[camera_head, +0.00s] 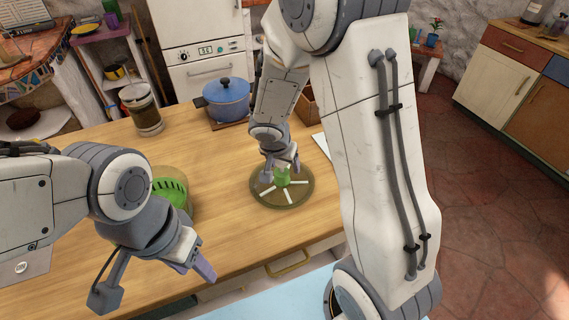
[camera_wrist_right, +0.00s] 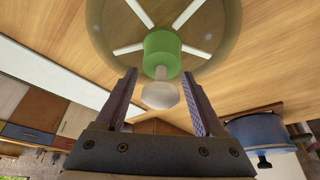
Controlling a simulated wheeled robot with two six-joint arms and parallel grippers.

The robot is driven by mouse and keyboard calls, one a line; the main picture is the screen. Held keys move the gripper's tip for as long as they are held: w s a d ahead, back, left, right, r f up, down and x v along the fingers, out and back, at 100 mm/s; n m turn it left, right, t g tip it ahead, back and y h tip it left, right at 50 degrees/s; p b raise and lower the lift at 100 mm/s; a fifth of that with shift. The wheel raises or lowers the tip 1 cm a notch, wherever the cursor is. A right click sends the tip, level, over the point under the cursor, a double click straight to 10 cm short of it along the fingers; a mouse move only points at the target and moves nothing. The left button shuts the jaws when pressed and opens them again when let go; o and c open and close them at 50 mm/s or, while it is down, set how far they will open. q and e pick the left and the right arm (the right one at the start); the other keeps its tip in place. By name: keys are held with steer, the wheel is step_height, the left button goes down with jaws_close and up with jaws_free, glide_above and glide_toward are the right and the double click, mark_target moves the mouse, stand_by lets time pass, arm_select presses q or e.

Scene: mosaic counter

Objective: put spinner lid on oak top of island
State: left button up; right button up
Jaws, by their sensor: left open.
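The spinner lid (camera_head: 268,197) is a round, brownish see-through disc with white spokes and a green hub. It appears to lie flat on the oak top (camera_head: 232,247) of the island. My right gripper (camera_head: 282,171) is over the lid's centre, fingers pointing down. In the right wrist view the lid (camera_wrist_right: 209,38) has a pale knob on its green hub, between the open fingers (camera_wrist_right: 160,75) with gaps on both sides. My left gripper (camera_head: 194,268) is open and empty near the front edge, away from the lid.
A spinner bowl with a green basket (camera_head: 168,187) stands left of the lid, partly behind my left arm. A blue pot (camera_head: 227,98) and a glass jar (camera_head: 142,110) stand at the back. The oak between bowl and lid is clear.

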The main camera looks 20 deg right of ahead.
mark_target(278, 188)
steer(key=shift+r, duration=0.25)
steer(key=p+v, duration=0.2)
steer(key=v, duration=0.9)
steer(key=s+a+r+n+g+y, duration=0.1)
steer(key=s+a+n+y, duration=0.1)
steer(key=s+a+n, duration=0.4)
steer(key=s+a+r+n+g+y, duration=0.1)
steer(key=s+a+n+g+y, duration=0.1)
steer(key=s+a+n, duration=0.4)
steer(key=s+n, duration=0.4)
steer(key=s, duration=0.5)
steer(key=shift+a, duration=0.2)
steer(key=shift+r, duration=0.1)
